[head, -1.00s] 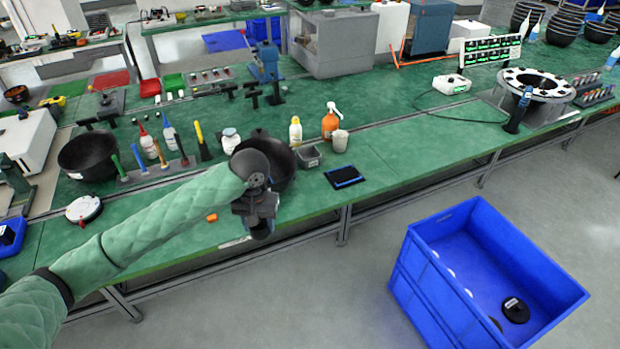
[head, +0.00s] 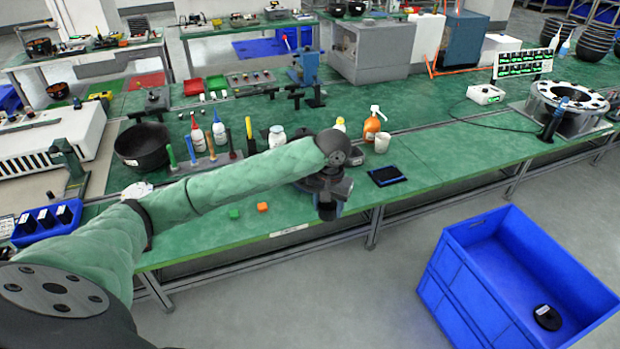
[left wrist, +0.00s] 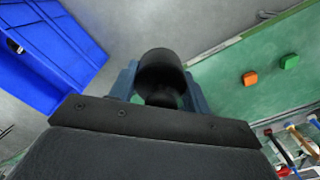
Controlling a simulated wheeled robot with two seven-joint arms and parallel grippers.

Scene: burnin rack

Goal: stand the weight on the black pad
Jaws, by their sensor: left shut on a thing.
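My left gripper (head: 328,208) hangs at the front edge of the green bench, to the left of the black pad and nearer to me. In the left wrist view the left gripper (left wrist: 160,88) has its blue-grey fingers shut on a dark, rounded weight (left wrist: 160,70). The fingers hide part of its sides. In the head view the weight is hard to tell from the dark gripper. The black pad (head: 386,175) lies flat near the bench's front edge, with a blue edge and nothing on it. My right gripper is not in view.
A blue crate (head: 450,285) stands on the floor at the right, with a black round thing (head: 547,317) inside. A white cup (head: 382,143) and an orange spray bottle (head: 372,128) stand behind the pad. Green (head: 234,212) and orange (head: 262,207) blocks lie on the bench. Bench right of the pad is clear.

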